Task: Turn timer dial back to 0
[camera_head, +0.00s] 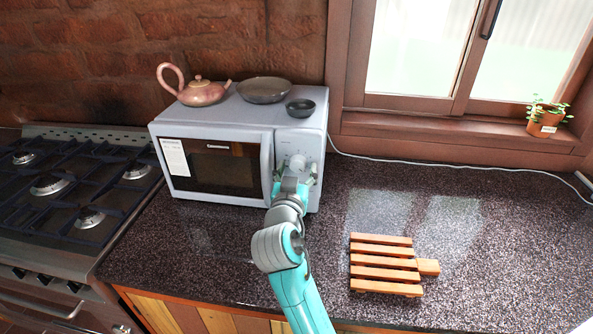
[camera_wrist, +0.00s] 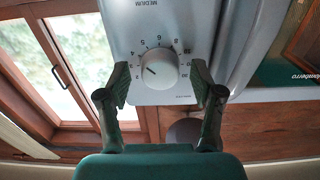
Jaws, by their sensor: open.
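A grey microwave (camera_head: 216,133) stands on the counter with its control panel at the right of its front. A round light dial sits on that panel; in the head view the dial (camera_head: 297,162) shows just above my gripper. In the wrist view the timer dial (camera_wrist: 158,69) has numbers around it and a dark pointer line, and "MEDIUM" is printed above. My gripper (camera_wrist: 160,82) is open, with one finger on each side of the dial. A gap shows between each finger and the dial. In the head view my gripper (camera_head: 296,182) is at the panel's lower part.
A pink teapot (camera_head: 203,93), a shallow dish (camera_head: 264,90) and a small dark bowl (camera_head: 300,108) stand on the microwave. A gas stove (camera_head: 65,190) is at the left. A slatted wooden trivet (camera_head: 383,264) lies on the counter (camera_head: 480,260). A potted plant (camera_head: 545,121) stands on the sill.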

